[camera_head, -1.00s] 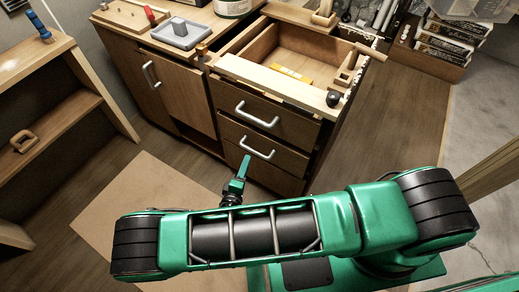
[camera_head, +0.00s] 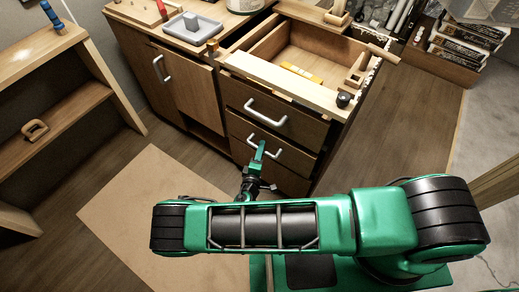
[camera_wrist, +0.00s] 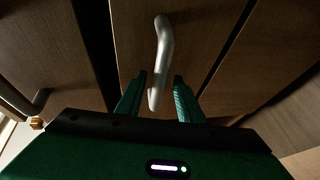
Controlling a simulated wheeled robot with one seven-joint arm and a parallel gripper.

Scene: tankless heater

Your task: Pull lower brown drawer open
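The lower brown drawer (camera_head: 238,129) is a wooden front in the cabinet, with a pale curved bar handle (camera_head: 277,153). My gripper (camera_head: 260,151) is at this handle and hides part of it in the head view. In the wrist view the handle (camera_wrist: 163,45) runs between the two green fingers (camera_wrist: 160,82), with a gap visible on each side. The gripper is open. I cannot tell whether a finger touches the handle. The lower drawer looks shut.
A cabinet door (camera_head: 185,90) is to the left. A wooden shelf (camera_head: 75,115) stands at far left.

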